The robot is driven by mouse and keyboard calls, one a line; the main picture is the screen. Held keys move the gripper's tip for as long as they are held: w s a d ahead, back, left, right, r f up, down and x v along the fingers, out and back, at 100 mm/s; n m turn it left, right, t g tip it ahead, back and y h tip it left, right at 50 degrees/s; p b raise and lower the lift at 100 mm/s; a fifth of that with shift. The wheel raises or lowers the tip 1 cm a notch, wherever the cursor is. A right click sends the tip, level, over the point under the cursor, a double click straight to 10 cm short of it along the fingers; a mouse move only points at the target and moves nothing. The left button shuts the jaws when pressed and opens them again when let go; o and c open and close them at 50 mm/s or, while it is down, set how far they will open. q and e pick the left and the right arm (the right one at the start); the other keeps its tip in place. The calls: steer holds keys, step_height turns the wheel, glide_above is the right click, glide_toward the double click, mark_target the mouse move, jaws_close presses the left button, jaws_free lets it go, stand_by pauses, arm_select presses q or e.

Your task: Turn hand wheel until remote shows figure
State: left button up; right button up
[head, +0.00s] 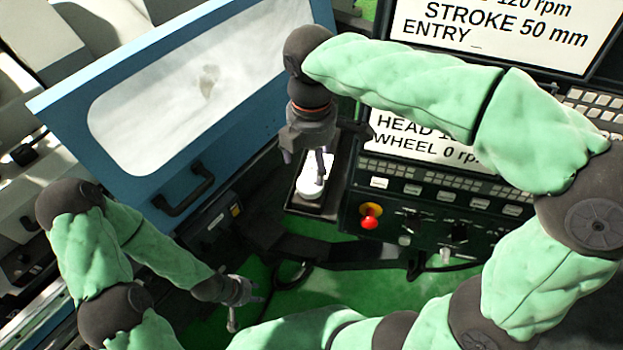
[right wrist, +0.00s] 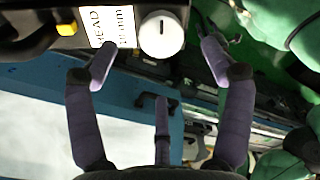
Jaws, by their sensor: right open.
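The remote (head: 330,205) is a dark handset beside the control panel, with a pale display partly hidden behind my right gripper in the head view. Its white round hand wheel (head: 309,188) is at its lower end. In the right wrist view the hand wheel (right wrist: 160,35) lies beside a display (right wrist: 110,26) reading "HEAD" and "mm"; the figure is not legible. My right gripper (head: 316,160) is open, its fingers spread and empty; the wheel appears ahead, between the two outer fingertips (right wrist: 158,62). My left gripper (head: 246,312) hangs low, away from the remote; its closure is unclear.
The control panel (head: 425,205) has a red knob (head: 371,211) and a screen (head: 420,142) reading "WHEEL 0 rp", partly covered by my right arm. A blue machine door (head: 75,95) with a dark handle (head: 185,195) stands at left. A yellow button (right wrist: 66,28) shows near the remote's display.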

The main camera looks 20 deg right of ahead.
mark_target(311, 182)
step_height(311, 182, down, 8)
steer(key=shift+r+b, duration=0.25)
steer(key=shift+b, duration=0.05)
steer(key=c, duration=1.1)
